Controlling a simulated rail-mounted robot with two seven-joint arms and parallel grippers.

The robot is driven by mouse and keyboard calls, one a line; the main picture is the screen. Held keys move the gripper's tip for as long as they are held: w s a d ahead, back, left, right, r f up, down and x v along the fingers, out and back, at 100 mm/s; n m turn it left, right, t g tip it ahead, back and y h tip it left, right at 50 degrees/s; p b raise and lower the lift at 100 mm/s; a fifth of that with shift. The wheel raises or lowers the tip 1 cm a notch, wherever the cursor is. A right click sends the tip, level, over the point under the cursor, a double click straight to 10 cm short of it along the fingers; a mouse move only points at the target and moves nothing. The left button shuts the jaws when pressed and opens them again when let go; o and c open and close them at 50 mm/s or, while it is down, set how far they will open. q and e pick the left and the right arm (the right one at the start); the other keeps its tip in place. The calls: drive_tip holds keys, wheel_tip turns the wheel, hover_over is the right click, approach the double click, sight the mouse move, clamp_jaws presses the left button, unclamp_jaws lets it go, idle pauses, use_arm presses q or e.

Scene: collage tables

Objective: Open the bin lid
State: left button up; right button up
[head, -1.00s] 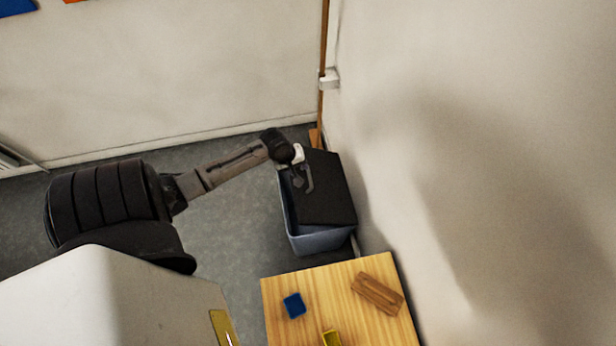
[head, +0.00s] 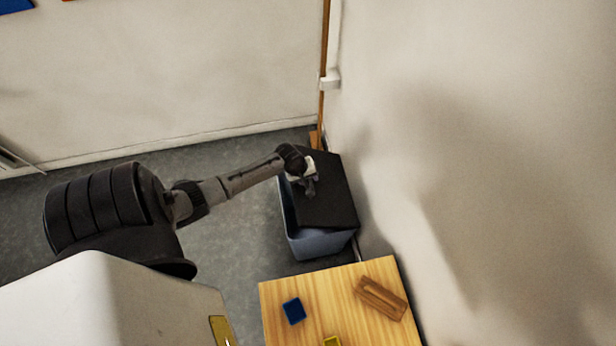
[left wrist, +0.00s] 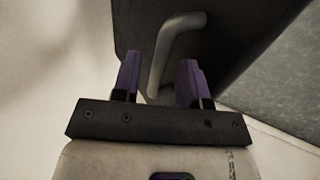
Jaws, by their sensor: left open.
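The bin (head: 322,244) is blue-grey and stands on the floor against the right wall. Its dark lid (head: 335,205) lies over the top, with the bin's left side showing beside it. In the left wrist view the lid (left wrist: 225,40) fills the upper middle and carries a grey bent bar handle (left wrist: 172,40). My left gripper (head: 309,186) is over the lid's left part. In the left wrist view its purple fingers (left wrist: 160,78) are open, one on each side of the handle, with gaps visible. In the head view the gripper mostly hides the handle. My right gripper is not in view.
A wooden table (head: 340,290) stands in front of the bin, with a blue block (head: 294,311), a brown wooden piece (head: 381,297) and a yellow item (head: 332,341) on it. The right wall (head: 480,150) is close to the bin. The floor (head: 235,235) left of the bin is clear.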

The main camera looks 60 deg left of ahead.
use_arm(q)
drive_tip(key=shift+c, duration=0.2)
clamp_jaws()
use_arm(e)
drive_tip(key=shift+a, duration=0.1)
